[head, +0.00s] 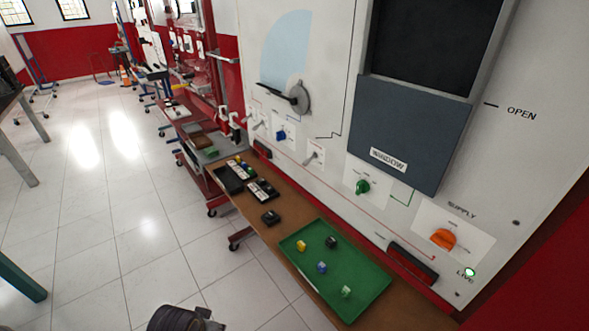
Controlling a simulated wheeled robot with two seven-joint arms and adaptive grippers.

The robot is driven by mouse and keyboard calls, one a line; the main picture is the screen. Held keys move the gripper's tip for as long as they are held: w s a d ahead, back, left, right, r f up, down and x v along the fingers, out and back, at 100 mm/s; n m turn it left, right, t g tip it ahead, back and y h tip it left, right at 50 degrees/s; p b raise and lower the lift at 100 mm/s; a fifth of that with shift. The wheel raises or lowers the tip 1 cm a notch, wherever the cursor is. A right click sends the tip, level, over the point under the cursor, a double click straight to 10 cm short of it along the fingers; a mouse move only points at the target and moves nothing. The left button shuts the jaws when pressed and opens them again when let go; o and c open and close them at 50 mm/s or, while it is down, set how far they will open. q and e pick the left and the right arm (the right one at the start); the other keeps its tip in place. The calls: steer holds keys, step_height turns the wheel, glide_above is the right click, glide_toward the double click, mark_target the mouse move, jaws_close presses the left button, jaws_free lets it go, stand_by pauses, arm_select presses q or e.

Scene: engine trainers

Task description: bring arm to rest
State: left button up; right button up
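A dark rounded part of one of my arms shows at the bottom edge of the head view, left of the middle, over the white floor. I cannot tell which arm it is. No gripper fingers show, and the rest of both arms is out of the picture. The visible part is apart from the table and the panel.
A white trainer panel (335,85) stands at the right with an orange knob (443,239), a green knob (362,187) and a grey window cover (408,135). Below it, a brown table (283,199) bears a green tray (352,264) with several small coloured pieces.

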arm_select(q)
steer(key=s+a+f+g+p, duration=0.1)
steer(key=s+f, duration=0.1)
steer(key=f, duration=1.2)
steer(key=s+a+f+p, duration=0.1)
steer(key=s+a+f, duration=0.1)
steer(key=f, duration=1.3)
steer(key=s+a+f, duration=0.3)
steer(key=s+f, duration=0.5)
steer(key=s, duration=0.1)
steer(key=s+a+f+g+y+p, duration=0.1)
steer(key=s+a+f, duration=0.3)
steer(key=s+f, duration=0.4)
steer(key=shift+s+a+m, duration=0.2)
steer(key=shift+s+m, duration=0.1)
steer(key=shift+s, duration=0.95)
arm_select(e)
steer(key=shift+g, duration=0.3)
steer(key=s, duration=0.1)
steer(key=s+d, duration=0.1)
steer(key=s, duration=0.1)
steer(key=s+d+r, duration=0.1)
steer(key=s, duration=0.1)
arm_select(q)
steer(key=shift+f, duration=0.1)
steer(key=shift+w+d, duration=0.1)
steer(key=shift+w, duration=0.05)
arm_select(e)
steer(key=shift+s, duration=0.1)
